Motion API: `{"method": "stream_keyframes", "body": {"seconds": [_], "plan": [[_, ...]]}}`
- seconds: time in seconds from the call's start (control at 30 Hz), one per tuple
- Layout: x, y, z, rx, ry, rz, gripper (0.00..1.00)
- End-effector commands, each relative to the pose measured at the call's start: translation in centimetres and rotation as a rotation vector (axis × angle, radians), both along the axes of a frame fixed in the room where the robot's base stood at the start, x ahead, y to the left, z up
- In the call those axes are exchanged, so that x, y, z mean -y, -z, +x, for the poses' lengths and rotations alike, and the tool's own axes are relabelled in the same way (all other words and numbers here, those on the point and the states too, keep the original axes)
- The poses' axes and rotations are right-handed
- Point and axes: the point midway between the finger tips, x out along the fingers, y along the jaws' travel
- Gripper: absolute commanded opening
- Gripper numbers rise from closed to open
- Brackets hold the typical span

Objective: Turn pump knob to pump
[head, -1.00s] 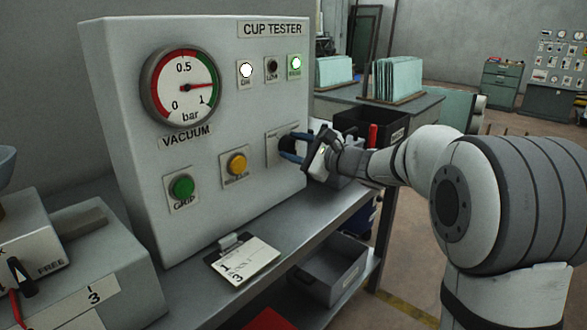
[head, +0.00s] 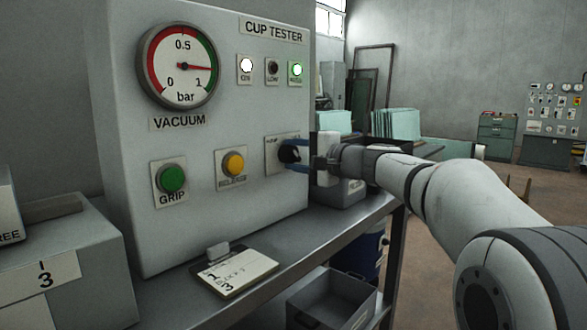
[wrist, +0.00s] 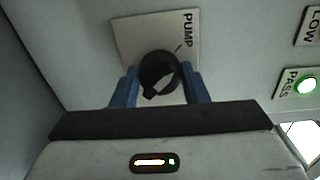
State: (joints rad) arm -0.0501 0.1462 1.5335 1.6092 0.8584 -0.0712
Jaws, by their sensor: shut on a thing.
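The cup tester (head: 215,120) is a grey-white cabinet on the bench. Its black pump knob (wrist: 156,74) sits on a plate marked PUMP (wrist: 187,38) in the wrist view. The knob also shows at the lower right of the panel in the head view (head: 288,152). My gripper (head: 296,156) reaches it from the right. In the wrist view its blue fingers (wrist: 161,88) are shut on the knob, one on each side. The vacuum gauge (head: 180,66) has its needle in the green part, near 1 bar.
A green GRIP button (head: 171,178) and a yellow RELEASE button (head: 233,164) are left of the knob. The white lamp (head: 246,64) and green PASS lamp (head: 296,69) are lit; the LOW lamp (head: 272,68) is dark. A note card (head: 235,271) lies on the bench.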

Motion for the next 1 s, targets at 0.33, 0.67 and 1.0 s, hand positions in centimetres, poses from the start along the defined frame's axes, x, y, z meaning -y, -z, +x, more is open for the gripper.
{"method": "stream_keyframes", "body": {"seconds": [0.33,0.67,1.0], "plan": [[0.08,0.08,0.06,0.040,0.003,-0.033,0.17],[0.08,0.06,0.06,0.041,0.003,-0.034,0.41],[0.00,0.05,0.03,0.040,0.001,-0.033,0.62]]}}
